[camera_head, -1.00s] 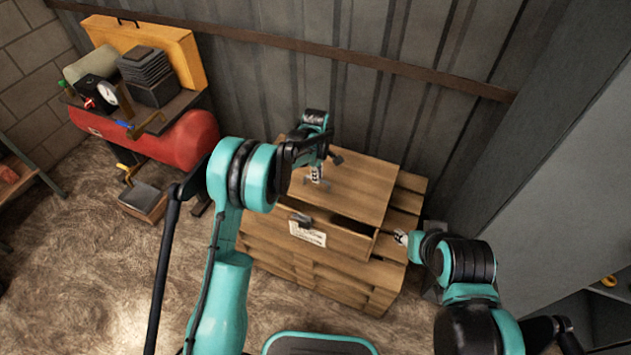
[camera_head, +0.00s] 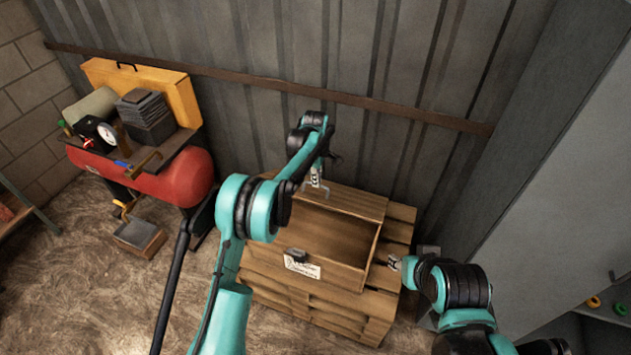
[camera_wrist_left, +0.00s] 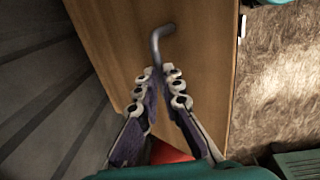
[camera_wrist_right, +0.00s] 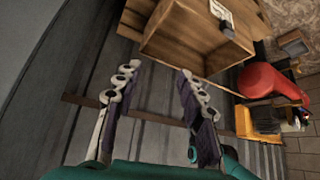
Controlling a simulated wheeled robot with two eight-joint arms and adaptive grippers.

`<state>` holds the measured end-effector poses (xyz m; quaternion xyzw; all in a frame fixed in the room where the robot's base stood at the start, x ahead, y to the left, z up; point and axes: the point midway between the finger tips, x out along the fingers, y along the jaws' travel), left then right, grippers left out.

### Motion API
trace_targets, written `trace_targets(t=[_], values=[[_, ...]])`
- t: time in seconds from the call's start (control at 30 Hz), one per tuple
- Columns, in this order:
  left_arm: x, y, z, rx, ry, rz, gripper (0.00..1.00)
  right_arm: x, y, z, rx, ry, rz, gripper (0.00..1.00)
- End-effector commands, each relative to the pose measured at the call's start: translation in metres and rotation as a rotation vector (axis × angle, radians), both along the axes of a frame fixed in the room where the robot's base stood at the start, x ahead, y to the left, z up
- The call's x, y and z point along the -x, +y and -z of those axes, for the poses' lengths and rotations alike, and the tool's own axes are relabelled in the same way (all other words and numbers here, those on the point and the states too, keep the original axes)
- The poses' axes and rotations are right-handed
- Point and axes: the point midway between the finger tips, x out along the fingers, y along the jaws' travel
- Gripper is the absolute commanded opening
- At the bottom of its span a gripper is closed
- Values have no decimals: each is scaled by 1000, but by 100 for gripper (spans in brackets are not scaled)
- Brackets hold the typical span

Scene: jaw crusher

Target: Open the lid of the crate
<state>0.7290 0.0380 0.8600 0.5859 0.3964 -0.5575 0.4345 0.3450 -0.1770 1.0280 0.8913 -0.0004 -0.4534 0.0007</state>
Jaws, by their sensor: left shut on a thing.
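The wooden crate (camera_head: 335,281) stands against the metal wall, with a paper label (camera_head: 302,267) and dark latch (camera_head: 297,254) on its front. Its lid (camera_head: 352,203) is toward the back, leaving a wide opening at the front. I cannot tell whether the lid is tilted or slid. My left gripper (camera_head: 318,186) is at the lid, shut on its bent metal handle (camera_wrist_left: 157,42). My right gripper (camera_head: 393,262) is beside the crate's right side, apart from the lid. In the right wrist view its fingers (camera_wrist_right: 158,84) are spread and empty.
A red compressor tank (camera_head: 180,179) with a yellow case (camera_head: 150,84) and small items on top stands at the left. A grey cabinet (camera_head: 560,200) is close on the right.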

Motion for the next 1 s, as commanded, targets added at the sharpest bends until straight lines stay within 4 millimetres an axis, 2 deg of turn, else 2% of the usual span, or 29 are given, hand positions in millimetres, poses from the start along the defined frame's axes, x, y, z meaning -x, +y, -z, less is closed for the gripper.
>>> trace_targets(t=[0.03,0.17,0.3,0.33,0.47,0.67,1.0], values=[[-5,-4,5,7,-19,0,0,0,0,1,0,0,0,40],[-5,-4,5,7,-19,0,0,0,0,1,0,0,0,40],[-5,-4,5,8,-19,0,0,-2,-5,1,16,-9,-2,6],[-5,-4,5,8,-19,0,0,-4,-8,0,28,-17,-3,0],[-5,-5,5,9,-19,0,0,-15,-34,-5,123,-60,-16,0],[-5,-5,5,9,-19,1,0,-32,-87,-19,334,-128,-48,0],[-5,-5,5,10,-19,1,0,-70,-52,-17,548,-46,-400,0]])
